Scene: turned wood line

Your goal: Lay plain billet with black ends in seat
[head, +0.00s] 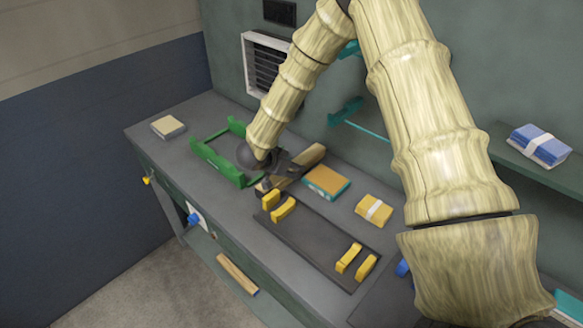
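My gripper (287,172) is a dark shape beyond the forearm, just right of the green frame. A plain wooden billet (309,156) lies at my gripper. Its far right part shows, and a small piece shows at the lower left; the gripper covers its middle.
A green frame (240,179) stands left of the gripper. An orange and teal block (327,182) and a yellow banded block (374,210) lie behind the plate. A wooden piece with a blue end (236,272) lies on the lower shelf.

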